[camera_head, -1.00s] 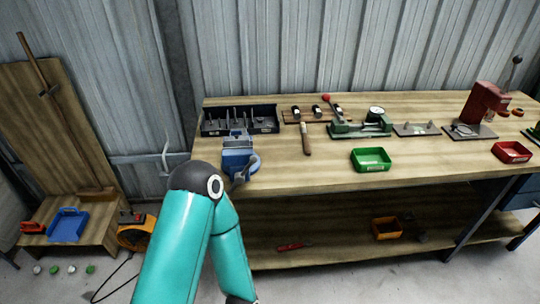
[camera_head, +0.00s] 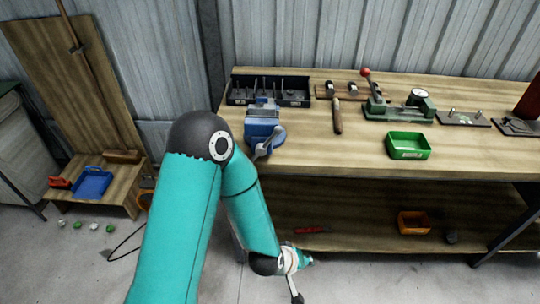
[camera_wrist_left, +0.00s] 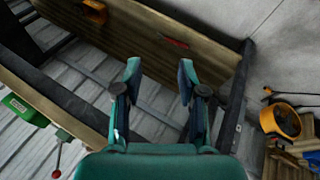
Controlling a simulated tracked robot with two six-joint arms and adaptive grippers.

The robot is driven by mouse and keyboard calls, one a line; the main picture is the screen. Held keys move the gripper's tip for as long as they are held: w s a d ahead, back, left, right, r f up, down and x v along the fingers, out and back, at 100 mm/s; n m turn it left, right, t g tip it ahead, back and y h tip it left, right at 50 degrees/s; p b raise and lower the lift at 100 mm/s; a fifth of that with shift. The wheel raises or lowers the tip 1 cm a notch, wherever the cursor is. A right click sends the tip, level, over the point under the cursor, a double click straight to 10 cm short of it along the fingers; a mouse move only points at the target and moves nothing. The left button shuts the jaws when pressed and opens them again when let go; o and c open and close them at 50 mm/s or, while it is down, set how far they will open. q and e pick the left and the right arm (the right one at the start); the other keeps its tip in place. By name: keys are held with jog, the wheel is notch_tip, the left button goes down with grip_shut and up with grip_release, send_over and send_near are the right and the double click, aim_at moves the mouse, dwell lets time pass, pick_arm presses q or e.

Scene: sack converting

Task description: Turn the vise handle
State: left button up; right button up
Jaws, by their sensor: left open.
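The blue vise (camera_head: 262,128) stands at the left front edge of the workbench in the head view. Its grey handle (camera_head: 268,144) shows at the vise's front, slanting down past the bench edge. My left arm comes up in front of the bench, its elbow just left of the vise and its forearm running down to the right. My left gripper (camera_wrist_left: 158,76) is open and empty in the wrist view, with its fingers apart over the lower shelf area. It is below the bench top, away from the vise. The vise does not show in the wrist view. My right gripper is not in view.
A black tool tray (camera_head: 268,92) sits behind the vise, and a hammer (camera_head: 337,116) lies to its right. A green bin (camera_head: 408,146) is farther right. The lower shelf (camera_head: 360,238) holds a red tool (camera_head: 311,230) and an orange bin (camera_head: 414,222).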

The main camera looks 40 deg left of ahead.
pick_arm(q)
jog(key=w+a+r+n+t+y+b, duration=0.55)
jog(key=w+r+n+t+b, duration=0.25)
jog(key=r+n+b, duration=0.3)
jog(key=s+a+r+n+t+y+b, duration=0.1)
jog(key=s+a+r+n+y+b, duration=0.2)
jog(key=r+n, duration=0.45)
pick_arm(e)
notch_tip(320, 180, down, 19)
jog(key=b, duration=0.2)
pick_arm(q)
jog(key=n+y+p, duration=0.3)
jog(key=n+p, duration=0.5)
jog(key=p, duration=0.1)
send_near(270, 142)
jog(key=p+x, duration=0.2)
jog(key=x, duration=0.7)
jog(key=shift+w+a, duration=0.1)
jog(key=shift+w, duration=0.05)
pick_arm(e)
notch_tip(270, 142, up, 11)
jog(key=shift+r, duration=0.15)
pick_arm(q)
jog(key=shift+t, duration=0.3)
grip_shut()
